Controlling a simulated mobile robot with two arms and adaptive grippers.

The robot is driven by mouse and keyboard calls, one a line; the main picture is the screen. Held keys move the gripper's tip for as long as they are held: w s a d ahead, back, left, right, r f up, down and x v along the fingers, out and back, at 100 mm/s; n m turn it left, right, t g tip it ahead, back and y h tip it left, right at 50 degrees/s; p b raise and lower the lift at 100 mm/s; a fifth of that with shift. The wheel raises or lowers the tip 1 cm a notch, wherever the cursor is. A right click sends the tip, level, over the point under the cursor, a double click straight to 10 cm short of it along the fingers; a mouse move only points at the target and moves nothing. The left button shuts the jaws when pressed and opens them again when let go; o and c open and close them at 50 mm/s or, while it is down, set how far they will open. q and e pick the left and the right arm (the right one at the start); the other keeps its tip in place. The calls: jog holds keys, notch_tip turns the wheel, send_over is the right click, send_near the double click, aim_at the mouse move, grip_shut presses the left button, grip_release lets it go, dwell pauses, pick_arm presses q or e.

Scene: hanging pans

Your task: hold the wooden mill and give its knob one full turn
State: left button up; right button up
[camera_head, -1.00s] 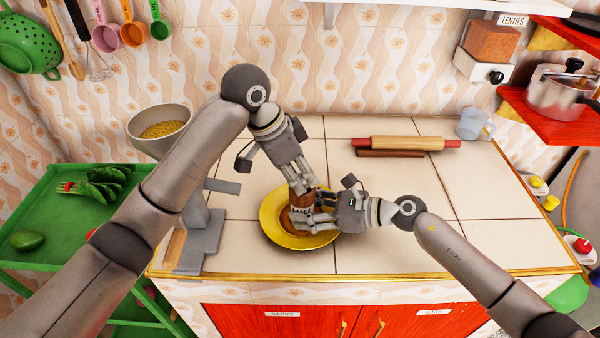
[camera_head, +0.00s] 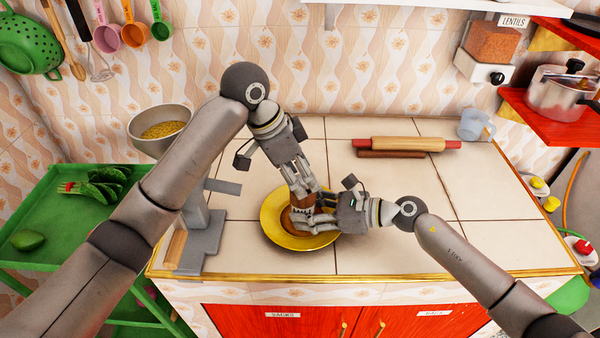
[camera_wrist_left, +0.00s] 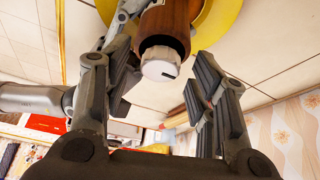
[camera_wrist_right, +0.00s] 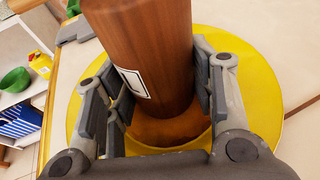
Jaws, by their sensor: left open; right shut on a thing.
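The wooden mill (camera_head: 303,202) stands upright on a yellow plate (camera_head: 270,222). It has a brown body with a wider foot and a white label, which show in the right wrist view (camera_wrist_right: 150,65). Its pale knob (camera_wrist_left: 160,64), with a dark mark, faces my left wrist camera. My left gripper (camera_head: 308,188) is open above the mill, its fingers on either side of the knob and apart from it. My right gripper (camera_head: 308,221) is shut on the lower part of the mill body, one finger pad on each side. In the head view the fingers hide much of the mill.
A grey stand (camera_head: 203,235) is left of the plate, and a bowl (camera_head: 160,128) of yellow grains is behind it. The right part of the tiled counter is clear.

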pick_arm(q)
jog(key=v, duration=1.1)
jog(key=shift+a+r, duration=0.2)
jog(key=shift+r, duration=0.15)
jog(key=s+d+n+t+y, duration=0.3)
jog(key=d+n, duration=0.1)
jog(key=n, duration=0.8)
jog(key=x, duration=1)
jog(key=shift+s+f, duration=0.2)
jog(key=shift+f, duration=0.1)
jog(key=shift+w+f, duration=0.3)
jog(key=shift+f, duration=0.35)
